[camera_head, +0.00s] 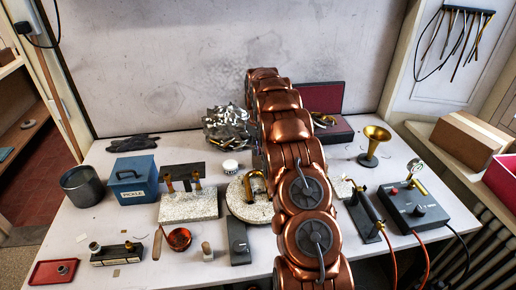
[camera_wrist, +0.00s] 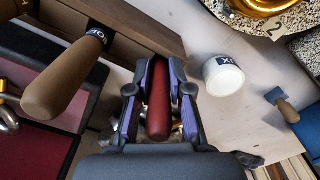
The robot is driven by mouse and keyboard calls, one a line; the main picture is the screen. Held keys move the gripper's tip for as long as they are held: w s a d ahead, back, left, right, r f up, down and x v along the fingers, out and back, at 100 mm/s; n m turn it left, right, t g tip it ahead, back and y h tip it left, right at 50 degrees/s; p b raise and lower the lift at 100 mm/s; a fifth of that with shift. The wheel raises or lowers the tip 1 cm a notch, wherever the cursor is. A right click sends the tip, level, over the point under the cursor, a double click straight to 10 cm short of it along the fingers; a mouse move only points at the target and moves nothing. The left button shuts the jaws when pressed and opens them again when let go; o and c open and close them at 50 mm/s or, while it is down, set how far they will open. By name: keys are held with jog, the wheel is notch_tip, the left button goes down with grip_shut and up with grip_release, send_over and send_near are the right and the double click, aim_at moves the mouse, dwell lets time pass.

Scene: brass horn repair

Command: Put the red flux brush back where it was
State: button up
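In the wrist view my gripper (camera_wrist: 157,78) has its two purple-padded fingers on either side of the red flux brush (camera_wrist: 159,105). The pads look closed on its red handle, which points toward the camera. The brush's bristle end is not visible. A white jar (camera_wrist: 222,75) with a dark label stands to the right of the gripper, apart from it. The same white jar (camera_head: 231,166) shows in the head view behind the round stone plate. In the head view my copper-coloured arm hides the gripper and the brush.
Wooden-handled tools (camera_wrist: 63,80) lie close on the gripper's left. A metallic tangle (camera_head: 226,127), a red-lined case (camera_head: 318,97) and a brass horn bell (camera_head: 374,144) stand around my arm. A blue pickle box (camera_head: 133,182) is at left. Bare table shows near the white jar.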

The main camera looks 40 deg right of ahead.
jog(key=o, duration=0.4)
notch_tip(320, 180, up, 11)
jog(key=b, duration=0.4)
jog(key=shift+w+r, duration=0.1)
jog(key=shift+r, duration=0.55)
jog(key=shift+a, duration=0.1)
